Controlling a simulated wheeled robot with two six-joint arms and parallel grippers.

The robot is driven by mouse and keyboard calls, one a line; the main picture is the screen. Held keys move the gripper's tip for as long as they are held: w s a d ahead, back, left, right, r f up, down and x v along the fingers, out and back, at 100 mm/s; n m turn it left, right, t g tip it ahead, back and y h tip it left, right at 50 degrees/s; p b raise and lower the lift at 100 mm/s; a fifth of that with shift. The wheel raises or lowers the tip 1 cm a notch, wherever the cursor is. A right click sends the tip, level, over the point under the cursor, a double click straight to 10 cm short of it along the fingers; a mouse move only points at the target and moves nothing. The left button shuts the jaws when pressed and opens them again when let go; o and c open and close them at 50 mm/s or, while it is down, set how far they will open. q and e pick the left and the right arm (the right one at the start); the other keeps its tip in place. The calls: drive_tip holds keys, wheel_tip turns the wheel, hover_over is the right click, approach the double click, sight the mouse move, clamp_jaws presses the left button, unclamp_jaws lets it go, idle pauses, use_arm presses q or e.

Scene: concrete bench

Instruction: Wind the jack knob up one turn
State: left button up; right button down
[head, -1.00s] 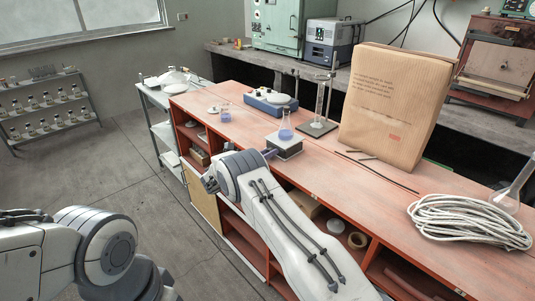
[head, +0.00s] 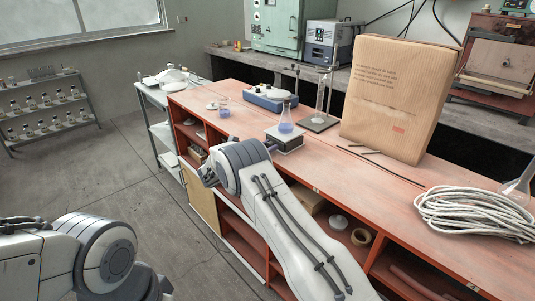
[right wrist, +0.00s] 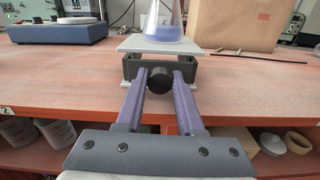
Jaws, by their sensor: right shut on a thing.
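The lab jack (head: 287,144) stands near the bench's front edge, with a conical flask (head: 286,122) of bluish liquid upright on its plate. In the right wrist view the jack's pale top plate (right wrist: 160,45) sits level over a dark frame, with the flask (right wrist: 163,30) on it. The round black jack knob (right wrist: 160,83) faces me. My right gripper (right wrist: 159,77) is shut on the knob, one finger on each side. In the head view my right arm hides the knob and the fingertips. My left arm shows at lower left; its gripper is out of view.
Behind the jack are a blue-based instrument (head: 270,100), a small beaker (head: 223,107) and a stand with a glass cylinder (head: 321,95). Open shelves lie below the bench front.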

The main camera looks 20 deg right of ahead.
drive_tip(key=shift+a+m+b, duration=0.1)
drive_tip(key=shift+m+b, duration=0.95)
drive_tip(key=shift+m, duration=0.05)
drive_tip(key=c, duration=0.5)
unclamp_jaws()
drive_tip(key=v, duration=1)
drive_tip(key=shift+s+a+b, duration=0.1)
drive_tip(key=shift+a+b, duration=0.1)
drive_tip(key=shift+b, duration=0.2)
drive_tip(key=shift+r, duration=0.1)
